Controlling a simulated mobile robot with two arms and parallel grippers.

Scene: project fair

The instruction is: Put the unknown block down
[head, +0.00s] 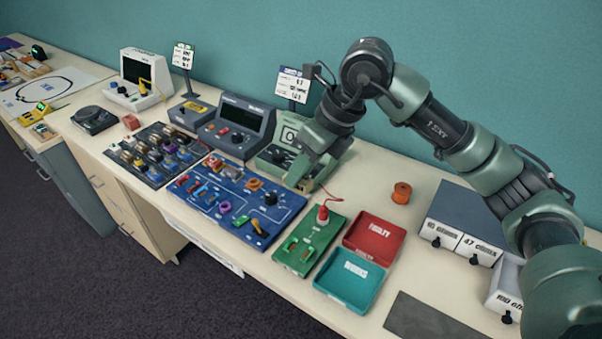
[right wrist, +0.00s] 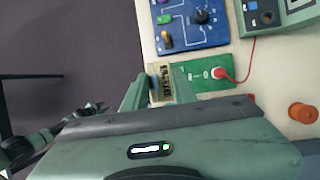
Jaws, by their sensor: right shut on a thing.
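My right gripper (head: 310,170) reaches down from the right in the head view, in front of the green meter-like device. In the right wrist view its two green fingers (right wrist: 160,90) are shut on a small tan block with dark marks (right wrist: 160,77), the unknown block. The block appears over the left end of the green board (right wrist: 214,74); its height above it is unclear. The green board (head: 302,255) carries a red plug. My left gripper is in neither view.
A red tray (head: 374,222) and a teal tray (head: 338,292) sit right of the green board. The blue component board (head: 222,208) lies to its left. An orange spool (head: 401,193) stands behind. Labelled drawers (head: 462,238) are at the right. A dark mat (head: 425,320) lies in front.

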